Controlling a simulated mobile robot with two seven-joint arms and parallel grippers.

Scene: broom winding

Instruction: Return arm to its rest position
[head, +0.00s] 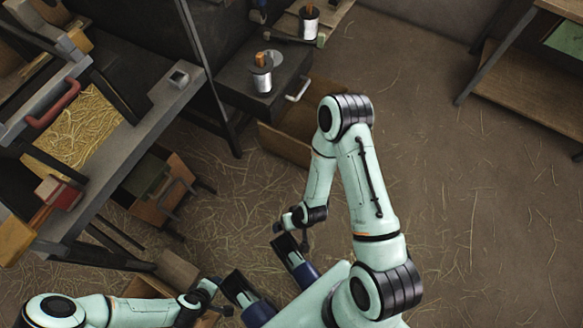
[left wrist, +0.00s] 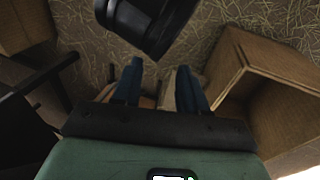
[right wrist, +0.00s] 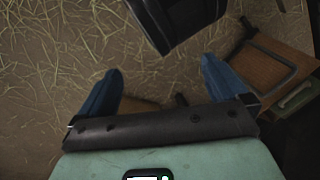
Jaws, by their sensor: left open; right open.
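My right arm rises from the lower right in the head view, bends at a high elbow, and folds back down. Its gripper (head: 291,236) hangs in front of my body near the bottom middle. It is open and empty; in the right wrist view its blue fingers (right wrist: 160,85) stand wide apart over the straw-strewn floor. My left arm lies low along the bottom left of the head view. Its gripper (head: 220,297) is open, and in the left wrist view its blue fingers (left wrist: 160,82) have nothing visibly held between them. Their tips are partly dark.
A workbench (head: 134,140) with straw (head: 78,130) stands at the left. A dark cabinet (head: 243,82) carrying a wire spool (head: 262,78) stands behind my right elbow, its drawer (head: 287,143) open. Another spool (head: 308,25) is farther back. Floor at the right is clear.

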